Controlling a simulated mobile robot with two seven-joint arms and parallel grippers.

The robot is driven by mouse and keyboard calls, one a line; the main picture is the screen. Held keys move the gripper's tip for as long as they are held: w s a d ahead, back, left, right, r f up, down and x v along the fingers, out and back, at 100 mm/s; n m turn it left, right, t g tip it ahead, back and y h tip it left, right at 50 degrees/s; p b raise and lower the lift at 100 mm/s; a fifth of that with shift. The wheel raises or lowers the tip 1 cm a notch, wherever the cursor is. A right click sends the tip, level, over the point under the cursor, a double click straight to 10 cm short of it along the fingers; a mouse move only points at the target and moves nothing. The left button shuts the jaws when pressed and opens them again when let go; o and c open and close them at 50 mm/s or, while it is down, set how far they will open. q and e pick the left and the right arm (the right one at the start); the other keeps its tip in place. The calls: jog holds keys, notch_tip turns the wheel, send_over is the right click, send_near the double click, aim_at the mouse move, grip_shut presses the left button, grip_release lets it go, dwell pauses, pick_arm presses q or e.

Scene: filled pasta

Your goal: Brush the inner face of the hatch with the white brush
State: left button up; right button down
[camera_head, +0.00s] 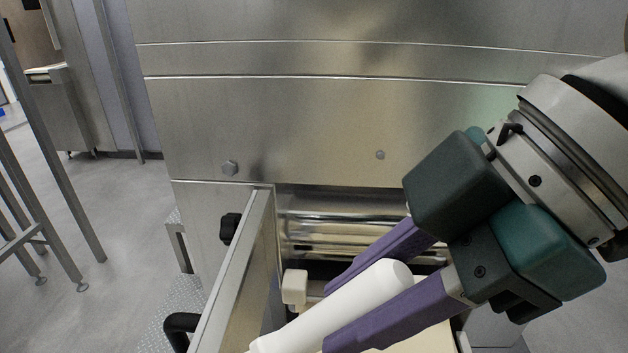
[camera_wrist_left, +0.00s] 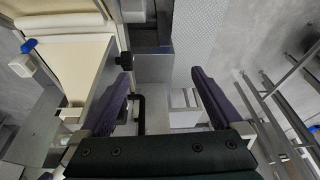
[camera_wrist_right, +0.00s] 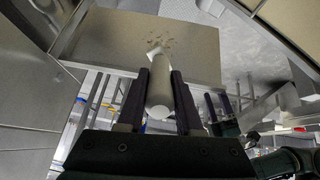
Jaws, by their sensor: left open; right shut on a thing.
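My right gripper (camera_head: 332,316) is shut on the white handle of the brush (camera_head: 345,305), its purple fingers on either side. In the right wrist view the brush (camera_wrist_right: 160,88) points away from the gripper (camera_wrist_right: 160,70), its far end in front of a beige-grey panel, seemingly the hatch's inner face (camera_wrist_right: 105,40). In the head view the hatch (camera_head: 235,270) stands open, seen nearly edge-on. My left gripper (camera_wrist_left: 163,85) is open and empty in the left wrist view, outside the head view.
A steel machine housing (camera_head: 280,120) fills the back, with rollers (camera_head: 340,228) in the opening below it. A black handle (camera_head: 181,325) and a black knob (camera_head: 229,228) are by the hatch. Steel frame legs (camera_head: 60,190) stand at left, with clear floor (camera_head: 120,240) between.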

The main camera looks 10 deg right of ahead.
jog(key=s+d+f+n+y+b, duration=0.1)
jog(key=s+d+f+y, duration=0.15)
jog(key=f, duration=0.35)
jog(key=s+d+f+n+y+b, duration=0.1)
jog(key=d+f+y, duration=0.15)
jog(key=f, duration=0.35)
jog(key=shift+h, duration=0.3)
jog(key=shift+w+a+p, duration=0.2)
jog(key=shift+a, duration=0.6)
jog(key=shift+w+a+p, duration=0.15)
jog(key=shift+w+a, duration=0.05)
jog(key=shift+a, duration=0.6)
jog(key=shift+w+a+p, duration=0.2)
jog(key=shift+a, duration=0.6)
